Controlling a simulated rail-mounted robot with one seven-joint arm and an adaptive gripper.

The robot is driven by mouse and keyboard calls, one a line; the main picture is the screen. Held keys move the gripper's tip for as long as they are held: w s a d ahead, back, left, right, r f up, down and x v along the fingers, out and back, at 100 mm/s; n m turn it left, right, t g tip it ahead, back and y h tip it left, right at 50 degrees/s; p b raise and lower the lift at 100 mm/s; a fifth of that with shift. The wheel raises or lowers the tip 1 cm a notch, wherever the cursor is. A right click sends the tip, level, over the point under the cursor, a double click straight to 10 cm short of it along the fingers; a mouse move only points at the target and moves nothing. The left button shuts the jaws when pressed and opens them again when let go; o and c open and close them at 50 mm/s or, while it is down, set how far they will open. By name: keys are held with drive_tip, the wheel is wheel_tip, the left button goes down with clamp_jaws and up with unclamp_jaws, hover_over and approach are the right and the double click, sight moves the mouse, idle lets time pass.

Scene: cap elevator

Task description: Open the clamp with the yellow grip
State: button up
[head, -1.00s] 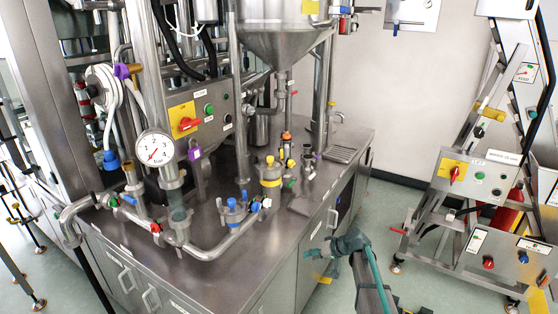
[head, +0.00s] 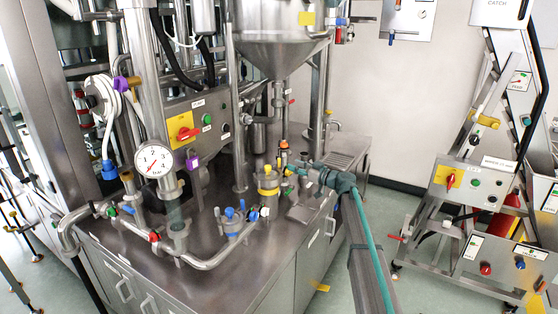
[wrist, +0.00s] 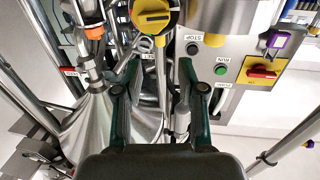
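My gripper (head: 303,170) is at the right of the steel bench, beside the yellow-banded canister (head: 268,187). In the wrist view my gripper (wrist: 152,92) has its two dark green fingers wide apart with nothing between them. A round yellow part with a dark slot (wrist: 152,14) shows at the top of the wrist view, beyond the fingertips. A yellow grip on a bar (head: 482,119) shows on the slanted elevator frame at the right, well away from my gripper. I cannot tell for certain which yellow part belongs to the clamp.
A steel hopper cone (head: 283,45) hangs above the bench. Pipes with a pressure gauge (head: 154,159) and blue-handled valves (head: 233,214) stand to the left.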

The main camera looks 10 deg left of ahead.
sight(279, 160)
drive_tip(key=p+x, duration=0.3)
drive_tip(key=x, duration=0.6)
drive_tip(key=shift+a, duration=0.15)
clamp_jaws()
